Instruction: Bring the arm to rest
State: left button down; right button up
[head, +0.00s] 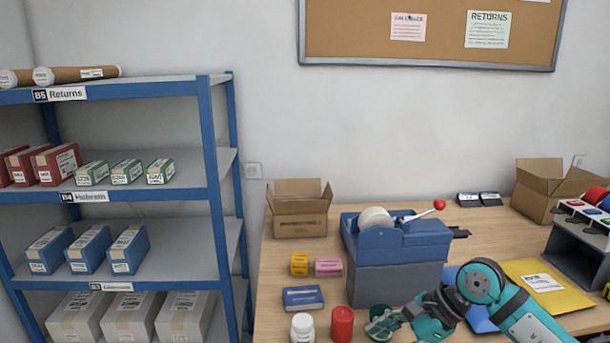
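My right arm comes in from the lower right, teal and dark grey. Its gripper (384,326) is low over the front of the counter, at a small dark green round item (379,311). The fingers overlap the lower part of this item in the picture. I cannot tell whether they are closed on it or only in front of it. My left gripper is not in view.
On the wooden counter (275,262) near the gripper stand a red cylinder (342,324), a white jar (302,328) and a blue box (302,298). A blue tape machine (400,245) is behind. A yellow envelope (555,297) lies right. Shelves (215,150) stand left.

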jog(key=s+a+r+m+t+y, duration=0.3)
jog(key=a+r+m+t+y, duration=0.2)
jog(key=a+r+m+y, duration=0.55)
jog(key=w+d+f+m+t+h, duration=0.15)
jog(key=d+m+t+h, duration=0.45)
jog(key=m, duration=0.7)
jog(key=w+d+f+m+t+h, duration=0.15)
jog(key=d+m+t+h, duration=0.5)
jog(key=m, duration=0.75)
jog(key=s+d+f+m+g+h, duration=0.35)
jog(key=f+m+h, duration=0.25)
jog(key=f+m, duration=0.3)
jog(key=s+f+m+g, duration=0.3)
jog(key=s+f+g, duration=0.4)
jog(key=s, duration=0.4)
jog(key=s+f+m+g, duration=0.4)
jog(key=s+f+g, duration=0.1)
jog(key=s+f, duration=0.6)
notch_tip(320, 180, down, 25)
jog(key=s+g, duration=0.1)
jog(key=s, duration=0.1)
jog(key=s+d+f+n+g, duration=0.1)
jog(key=s+d+f, duration=0.1)
jog(key=s+f, duration=1.3)
jog(key=shift+d+f+y, duration=0.25)
jog(key=shift+d+y, duration=0.05)
jog(key=shift+d, duration=0.1)
